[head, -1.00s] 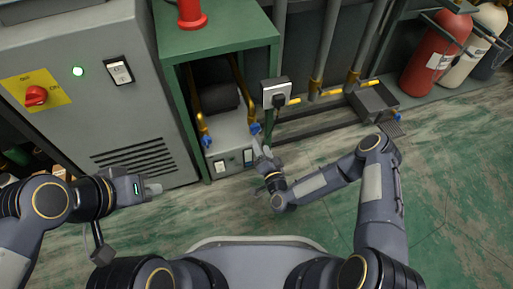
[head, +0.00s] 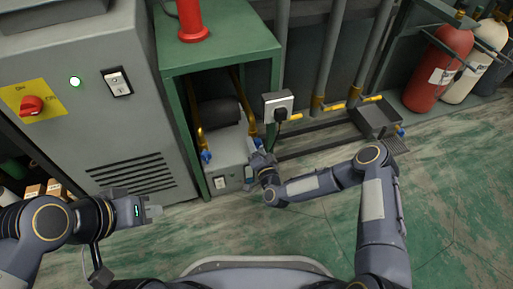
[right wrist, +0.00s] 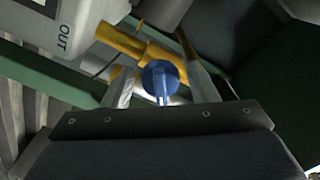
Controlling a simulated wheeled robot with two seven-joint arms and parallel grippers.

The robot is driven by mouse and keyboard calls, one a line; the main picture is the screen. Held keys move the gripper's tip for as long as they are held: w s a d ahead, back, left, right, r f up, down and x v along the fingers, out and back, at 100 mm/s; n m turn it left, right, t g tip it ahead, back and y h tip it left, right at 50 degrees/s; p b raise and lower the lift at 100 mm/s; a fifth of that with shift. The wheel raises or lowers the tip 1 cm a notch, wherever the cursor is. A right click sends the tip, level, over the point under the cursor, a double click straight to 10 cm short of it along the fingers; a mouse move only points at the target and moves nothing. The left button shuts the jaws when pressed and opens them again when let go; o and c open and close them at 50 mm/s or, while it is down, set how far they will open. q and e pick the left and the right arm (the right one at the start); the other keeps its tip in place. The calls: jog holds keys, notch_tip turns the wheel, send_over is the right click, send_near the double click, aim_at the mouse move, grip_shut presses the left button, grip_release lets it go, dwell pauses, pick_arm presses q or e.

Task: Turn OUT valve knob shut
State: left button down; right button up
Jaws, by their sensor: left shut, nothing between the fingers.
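The OUT valve knob (right wrist: 160,80) is blue and sits on a yellow brass fitting (right wrist: 128,40) beside the printed OUT label (right wrist: 66,36) in the right wrist view. My right gripper (right wrist: 160,88) is open, with one finger on each side of the knob and visible gaps to it. In the head view the right gripper (head: 257,156) is at the front right of the unit in the green cabinet, close to this blue knob (head: 252,129). A second blue knob (head: 206,156) is on the left pipe. My left gripper (head: 152,211) is shut and empty, away from the valves.
The green cabinet frame (head: 182,125) surrounds the unit. A grey socket box (head: 278,106) with a plug and cable is right of it. A grey machine with a red switch (head: 32,106) stands left. Red and white cylinders (head: 440,70) stand far right. The floor is open.

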jog(key=c, duration=0.8)
jog(key=n, duration=0.3)
jog(key=shift+f, duration=0.1)
jog(key=o, duration=1)
jog(key=shift+d, duration=0.1)
